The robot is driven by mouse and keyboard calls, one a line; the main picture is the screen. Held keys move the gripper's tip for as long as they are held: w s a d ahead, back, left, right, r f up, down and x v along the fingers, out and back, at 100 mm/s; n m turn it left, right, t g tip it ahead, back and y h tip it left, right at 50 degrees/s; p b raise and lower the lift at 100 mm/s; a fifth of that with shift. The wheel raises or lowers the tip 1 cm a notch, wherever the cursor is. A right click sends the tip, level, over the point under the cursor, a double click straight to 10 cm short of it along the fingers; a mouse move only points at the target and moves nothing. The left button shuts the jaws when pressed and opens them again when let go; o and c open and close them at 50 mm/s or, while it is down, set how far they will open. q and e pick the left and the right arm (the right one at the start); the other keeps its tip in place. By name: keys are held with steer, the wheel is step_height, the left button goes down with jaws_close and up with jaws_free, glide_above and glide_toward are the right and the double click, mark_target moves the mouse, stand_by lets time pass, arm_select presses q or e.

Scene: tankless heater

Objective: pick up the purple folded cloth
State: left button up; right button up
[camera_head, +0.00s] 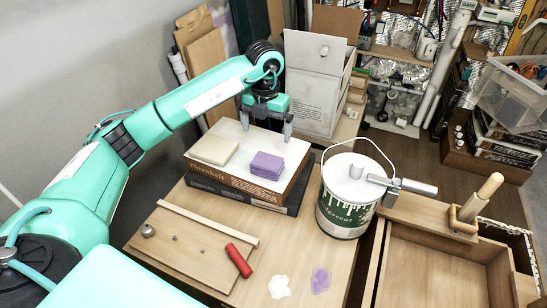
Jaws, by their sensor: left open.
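The purple folded cloth (267,165) lies on top of a stack of books (237,185), near their right side. A cream folded block or cloth (214,150) lies to its left on the same top book. My left gripper (266,131) points down above the back of the books, behind the purple cloth in the picture. Its fingers are apart and nothing shows between them. It does not appear to touch the cloth. My right gripper is not in view.
A paint can (344,205) with a wire handle and a tool on its lid stands right of the books. A board (185,245), a red cylinder (239,260) and flat white and purple patches lie in front.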

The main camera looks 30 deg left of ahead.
mark_target(267, 160)
arm_select(q)
steer(key=f, duration=0.2)
steer(key=f+p, duration=0.1)
steer(key=f, duration=0.1)
steer(key=f+p, duration=0.1)
steer(key=f, duration=0.2)
steer(key=shift+s, duration=0.3)
steer(key=shift+w+f, duration=0.1)
steer(key=shift+f, duration=0.25)
step_height(267, 160, down, 2)
steer(key=shift+d+p, duration=0.15)
steer(key=shift+p, duration=0.85)
step_height(267, 160, down, 2)
steer(key=shift+f+p, duration=0.15)
steer(key=shift+p, duration=0.3)
steer(key=shift+f, duration=0.5)
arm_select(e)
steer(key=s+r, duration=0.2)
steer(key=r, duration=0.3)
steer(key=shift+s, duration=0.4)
arm_select(q)
steer(key=c, duration=0.9)
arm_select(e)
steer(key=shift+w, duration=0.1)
